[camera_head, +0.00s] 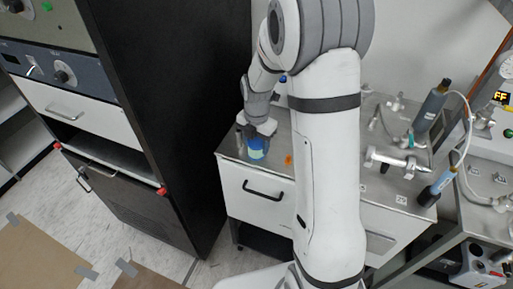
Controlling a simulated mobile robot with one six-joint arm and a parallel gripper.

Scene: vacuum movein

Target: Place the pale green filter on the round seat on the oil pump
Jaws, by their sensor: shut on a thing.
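My gripper (258,131) points down over the left end of the metal-topped bench. It is shut on a small blue and pale green cylinder (257,148), which looks like the filter. I cannot tell whether the cylinder touches the bench top. A grey machine with red parts (477,268) sits low at the bottom right and may be the oil pump. Its round seat cannot be made out.
The bench with white drawers (258,187) carries metal fittings (398,160) and a dark cylinder (431,108) on the right. A tall black cabinet (160,100) stands close left of my gripper. A metal cart (480,212) stands at the right.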

